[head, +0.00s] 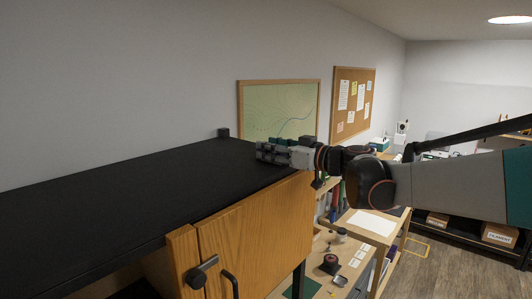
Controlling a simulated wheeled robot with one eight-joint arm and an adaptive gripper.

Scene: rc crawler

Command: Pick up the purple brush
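My gripper (270,152) is at the end of my arm, which reaches in from the right in the head view. It points left at the far right end of the black top surface of a cabinet (110,207). From this angle I cannot tell whether its fingers are open or shut, or whether anything is between them. I cannot make out a purple brush anywhere in this view. My gripper and arm hide part of what is behind them.
The cabinet has a wooden door (258,240) with a black handle. Beyond and below stands a wooden bench (372,224) with small items. Boxes (500,235) sit on a shelf at right.

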